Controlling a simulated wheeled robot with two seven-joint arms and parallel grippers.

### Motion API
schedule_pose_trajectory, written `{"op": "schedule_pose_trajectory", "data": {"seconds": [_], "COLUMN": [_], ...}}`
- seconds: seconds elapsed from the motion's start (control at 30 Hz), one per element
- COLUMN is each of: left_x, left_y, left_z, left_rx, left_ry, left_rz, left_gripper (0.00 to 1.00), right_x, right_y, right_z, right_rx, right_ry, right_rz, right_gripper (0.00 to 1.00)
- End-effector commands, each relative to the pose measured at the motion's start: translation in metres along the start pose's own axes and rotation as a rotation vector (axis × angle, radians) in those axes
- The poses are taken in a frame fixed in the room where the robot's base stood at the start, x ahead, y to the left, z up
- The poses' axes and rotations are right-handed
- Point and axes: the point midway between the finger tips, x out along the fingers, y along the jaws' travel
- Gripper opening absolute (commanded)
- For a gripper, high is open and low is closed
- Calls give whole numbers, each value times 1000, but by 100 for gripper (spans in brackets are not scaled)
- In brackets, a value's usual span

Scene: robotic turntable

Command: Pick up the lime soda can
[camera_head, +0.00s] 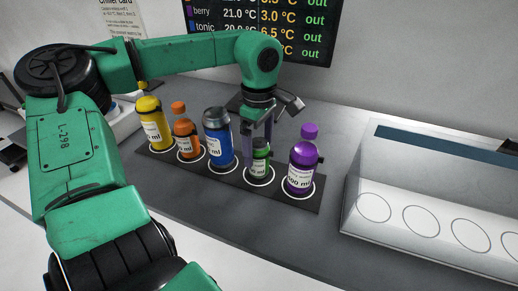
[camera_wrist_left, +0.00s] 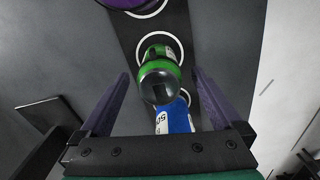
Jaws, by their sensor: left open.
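The lime soda can (camera_head: 260,160) is small and green with a dark top and a white label. It stands upright in a white ring on the dark strip. My left gripper (camera_head: 258,143) is over it from above, with its purple fingers open. In the left wrist view the can (camera_wrist_left: 161,72) shows between and just beyond the fingertips of the left gripper (camera_wrist_left: 160,82). My right gripper is not in view.
A purple bottle (camera_head: 302,165) stands close on the right, a blue can (camera_head: 217,140) close on the left. An orange bottle (camera_head: 185,135) and a yellow can (camera_head: 153,125) stand farther left. A clear-walled case (camera_head: 400,175) with empty rings is at right.

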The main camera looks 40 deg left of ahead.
Motion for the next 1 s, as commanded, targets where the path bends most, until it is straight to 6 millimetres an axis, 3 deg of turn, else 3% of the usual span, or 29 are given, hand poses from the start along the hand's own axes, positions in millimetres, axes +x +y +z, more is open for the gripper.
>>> {"op": "schedule_pose_trajectory", "data": {"seconds": [0.1, 0.27, 0.3, 0.5, 0.57, 0.83, 1.0], "left_x": [13, 15, 15, 15, 14, 12, -5], "left_y": [0, 0, 0, 0, 0, 0, 1], "left_z": [0, 0, 0, 0, 0, 0, 0], "left_rx": [1, 1, 1, 1, 1, 1, 0], "left_ry": [-1, 1, 1, 1, 1, 0, 2], "left_rz": [-1, 1, 1, 1, 1, 2, 6], "left_gripper": [100, 100, 96, 20, 0, 0, 0], "right_x": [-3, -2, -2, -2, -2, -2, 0], "right_y": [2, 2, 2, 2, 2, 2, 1], "right_z": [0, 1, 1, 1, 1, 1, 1], "right_rx": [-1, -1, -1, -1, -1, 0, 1], "right_ry": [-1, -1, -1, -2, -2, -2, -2], "right_rz": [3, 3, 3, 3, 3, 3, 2], "right_gripper": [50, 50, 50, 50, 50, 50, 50]}}
